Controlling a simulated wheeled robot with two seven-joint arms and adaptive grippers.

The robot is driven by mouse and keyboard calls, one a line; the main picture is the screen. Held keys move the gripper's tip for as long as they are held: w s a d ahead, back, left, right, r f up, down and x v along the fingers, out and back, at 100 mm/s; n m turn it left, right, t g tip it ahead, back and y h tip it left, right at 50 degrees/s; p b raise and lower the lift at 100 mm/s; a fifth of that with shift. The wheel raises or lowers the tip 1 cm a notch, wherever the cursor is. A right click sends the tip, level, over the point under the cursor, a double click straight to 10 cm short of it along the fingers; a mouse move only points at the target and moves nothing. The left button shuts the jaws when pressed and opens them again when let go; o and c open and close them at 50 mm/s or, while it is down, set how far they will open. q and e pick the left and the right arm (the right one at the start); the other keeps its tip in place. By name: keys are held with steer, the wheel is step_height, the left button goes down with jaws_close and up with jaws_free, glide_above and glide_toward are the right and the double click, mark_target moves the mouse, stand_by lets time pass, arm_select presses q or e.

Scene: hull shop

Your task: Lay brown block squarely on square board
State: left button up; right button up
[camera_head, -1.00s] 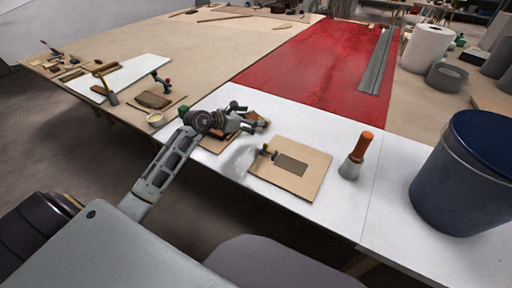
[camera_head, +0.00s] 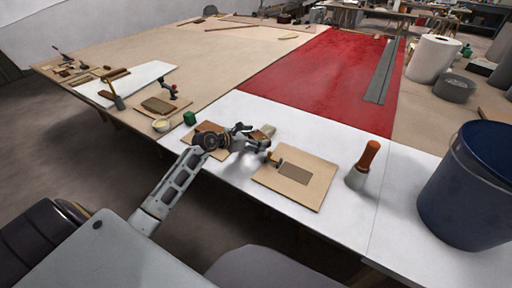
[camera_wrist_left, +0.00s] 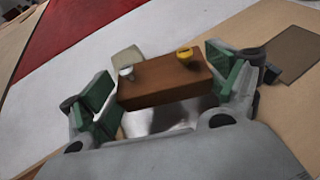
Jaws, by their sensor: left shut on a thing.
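The brown block (camera_wrist_left: 165,82) lies between the green-padded fingers of my left gripper (camera_wrist_left: 165,95) in the left wrist view. The gripper is shut on it. A yellow knob and a silver knob show at the block's upper face. In the head view my left gripper (camera_head: 250,140) is above the white table, just left of the square board, and the block is hard to make out there. The square board (camera_head: 318,193) is tan with a grey rectangle (camera_head: 295,173) on it. The rectangle shows at upper right in the wrist view (camera_wrist_left: 300,52). My right gripper is out of view.
A green block (camera_head: 190,118) and a brown board (camera_head: 204,140) lie left of the gripper. A beige piece (camera_wrist_left: 127,60) lies behind the held block.

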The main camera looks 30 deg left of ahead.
arm_select(q)
steer(key=shift+f, duration=0.85)
step_height(320, 180, down, 2)
steer(key=shift+f+b, duration=0.1)
steer(key=shift+b, duration=0.25)
steer(key=shift+f, duration=0.2)
steer(key=o, duration=0.7)
steer(key=shift+o, duration=0.8)
arm_select(e)
steer(key=shift+w+a+r, duration=0.2)
steer(key=shift+a+r, duration=0.05)
steer(key=shift+r, duration=0.25)
steer(key=shift+w+a+r, duration=0.15)
steer(key=shift+a+r, duration=0.1)
steer(key=shift+r, duration=0.2)
steer(key=shift+d, duration=0.1)
